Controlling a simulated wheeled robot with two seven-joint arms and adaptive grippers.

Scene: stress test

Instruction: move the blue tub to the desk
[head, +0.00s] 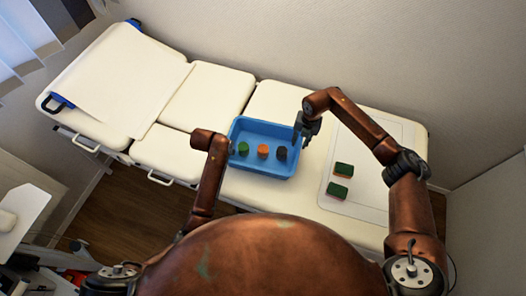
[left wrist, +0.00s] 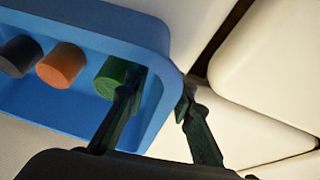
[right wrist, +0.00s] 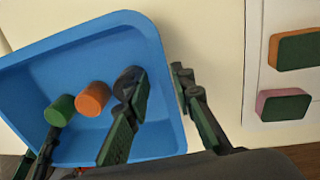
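The blue tub (head: 264,133) sits on the cream padded couch (head: 205,90). Inside it stand a green cylinder (head: 243,148), an orange cylinder (head: 263,151) and a black cylinder (head: 281,153). My right gripper (right wrist: 157,80) is at the tub's right wall, one finger inside and one outside, with a gap around the wall. It shows in the head view (head: 304,137). My left gripper (left wrist: 160,85) straddles the left wall likewise, fingers apart; in the head view it is mostly hidden by its arm. I cannot make out a desk for certain.
A pale flat board (head: 365,160) lies on the couch right of the tub, bearing two green-topped blocks (head: 340,181). A white sheet (head: 120,75) covers the couch's left end. A white surface (head: 22,215) stands at lower left. Wood floor (head: 125,205) shows in front of the couch.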

